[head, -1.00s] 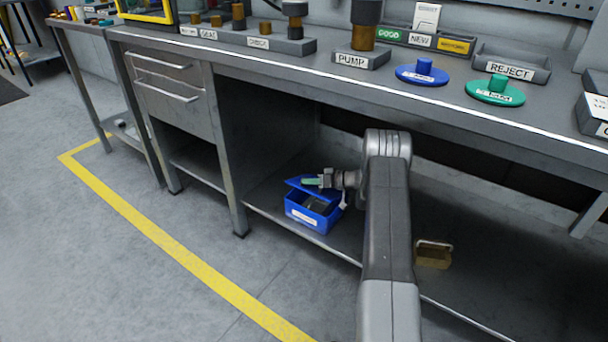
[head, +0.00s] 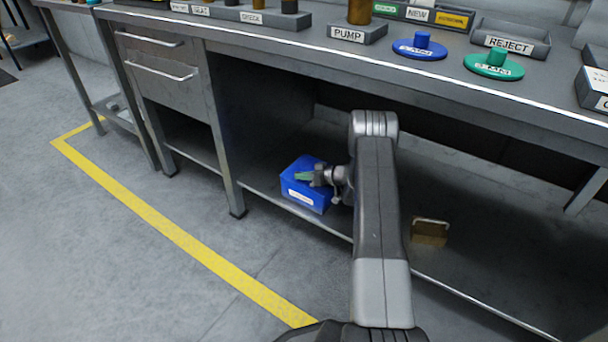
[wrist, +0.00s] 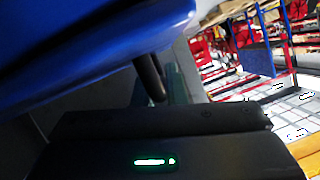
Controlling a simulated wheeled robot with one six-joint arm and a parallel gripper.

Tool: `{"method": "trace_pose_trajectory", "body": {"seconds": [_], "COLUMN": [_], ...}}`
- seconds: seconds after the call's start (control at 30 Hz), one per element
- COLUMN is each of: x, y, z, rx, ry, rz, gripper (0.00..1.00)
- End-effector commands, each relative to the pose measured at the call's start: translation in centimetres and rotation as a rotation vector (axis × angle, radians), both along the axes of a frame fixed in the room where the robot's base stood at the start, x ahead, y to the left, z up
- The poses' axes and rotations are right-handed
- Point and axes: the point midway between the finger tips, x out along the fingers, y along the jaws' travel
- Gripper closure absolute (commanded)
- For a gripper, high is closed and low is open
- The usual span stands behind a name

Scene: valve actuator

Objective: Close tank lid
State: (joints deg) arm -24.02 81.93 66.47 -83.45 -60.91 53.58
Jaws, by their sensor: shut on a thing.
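The blue tank (head: 303,197), a box with a white label on its front, stands on the lower shelf under the bench. Its blue lid (head: 305,163) lies over the top, and the inside no longer shows. Whether the lid is fully flush I cannot tell. My gripper (head: 316,177) is at the right side of the tank top, shut on the green handle (head: 303,176) of the lid. In the wrist view a large blue surface (wrist: 90,40) fills the upper left, close to a dark finger and a greenish bar; the grip itself is mostly hidden there.
A brown block-like thing (head: 430,232) stands on the shelf to the right of my arm. The bench top (head: 270,37) overhangs the shelf, and a bench leg (head: 226,150) stands left of the tank. The floor in front is clear.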

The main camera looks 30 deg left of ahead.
Motion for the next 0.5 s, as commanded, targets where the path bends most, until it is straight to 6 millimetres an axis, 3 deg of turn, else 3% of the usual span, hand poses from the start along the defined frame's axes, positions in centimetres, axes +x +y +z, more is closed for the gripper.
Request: {"method": "trace_pose_trajectory", "body": {"seconds": [0.33,0.37,0.4,0.43,0.5], "x": [-0.18,-0.18,-0.18,-0.17,-0.14], "y": [0.01,0.01,0.01,0.01,0.00], "z": [-0.28,-0.28,-0.29,-0.27,-0.26], "rx": [-0.002,-0.002,-0.002,-0.001,-0.001], "ry": [0.003,0.003,0.003,0.003,0.003], "rz": [0.003,0.003,0.003,0.003,0.002], "gripper": [1.00,0.82,0.75,0.69,0.67]}}
